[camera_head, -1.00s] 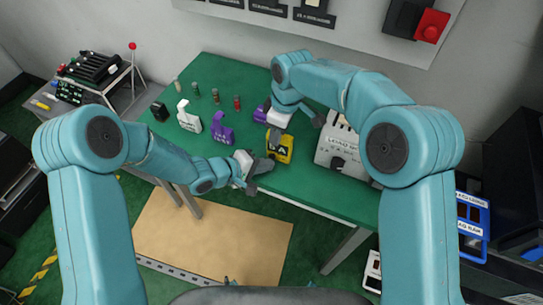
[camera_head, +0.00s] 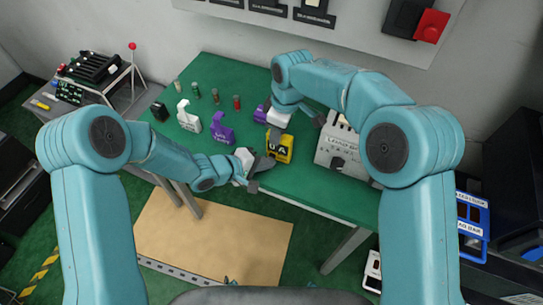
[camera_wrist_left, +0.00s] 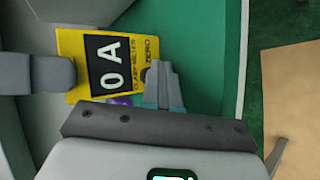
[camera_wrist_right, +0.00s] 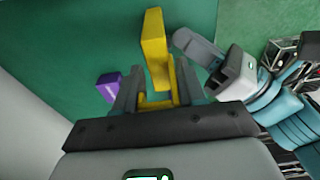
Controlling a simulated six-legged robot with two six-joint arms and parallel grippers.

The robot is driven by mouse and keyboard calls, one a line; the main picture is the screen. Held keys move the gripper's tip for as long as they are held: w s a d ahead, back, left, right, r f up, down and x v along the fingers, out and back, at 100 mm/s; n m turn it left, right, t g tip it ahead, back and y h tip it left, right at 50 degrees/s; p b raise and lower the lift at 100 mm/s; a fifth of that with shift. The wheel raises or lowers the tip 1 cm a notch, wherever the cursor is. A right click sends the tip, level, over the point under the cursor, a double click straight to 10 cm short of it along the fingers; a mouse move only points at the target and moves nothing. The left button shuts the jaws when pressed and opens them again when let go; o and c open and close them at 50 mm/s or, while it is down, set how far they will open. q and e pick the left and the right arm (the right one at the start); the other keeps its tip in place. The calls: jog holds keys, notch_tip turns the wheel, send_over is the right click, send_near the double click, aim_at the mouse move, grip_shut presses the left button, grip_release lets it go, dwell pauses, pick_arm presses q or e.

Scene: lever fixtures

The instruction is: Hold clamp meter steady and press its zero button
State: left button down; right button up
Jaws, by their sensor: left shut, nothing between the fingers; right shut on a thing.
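The yellow clamp meter (camera_head: 280,148) stands on the green table, and its black display reads "0 A" in the left wrist view (camera_wrist_left: 110,62). My right gripper (camera_head: 276,128) is shut on the meter's yellow upper part; the right wrist view also shows this grip (camera_wrist_right: 157,78). My left gripper (camera_head: 264,163) is shut and empty, its fingertips at the meter's ZERO-labelled edge. In the left wrist view the left fingertips (camera_wrist_left: 158,70) lie beside the ZERO label. The zero button is mostly hidden by them, and I cannot tell whether it is pressed in.
A white panel box (camera_head: 335,150) stands right of the meter. A purple clamp-shaped piece (camera_head: 222,128), a white one (camera_head: 188,118) and a black block (camera_head: 159,111) sit to the left. Several small cylinders stand behind them. The table's front strip is clear.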

pick_arm(q)
jog(key=shift+s+a, duration=0.3)
jog(key=shift+s, duration=0.45)
jog(key=shift+s+a, duration=0.3)
jog(key=shift+s, duration=0.45)
jog(key=shift+s+a, duration=0.35)
jog(key=shift+s, duration=0.45)
jog(key=shift+s+a, duration=0.3)
jog(key=shift+s, duration=0.45)
pick_arm(e)
jog(key=o, duration=1.2)
jog(key=shift+o, duration=0.2)
jog(key=shift+r, duration=0.1)
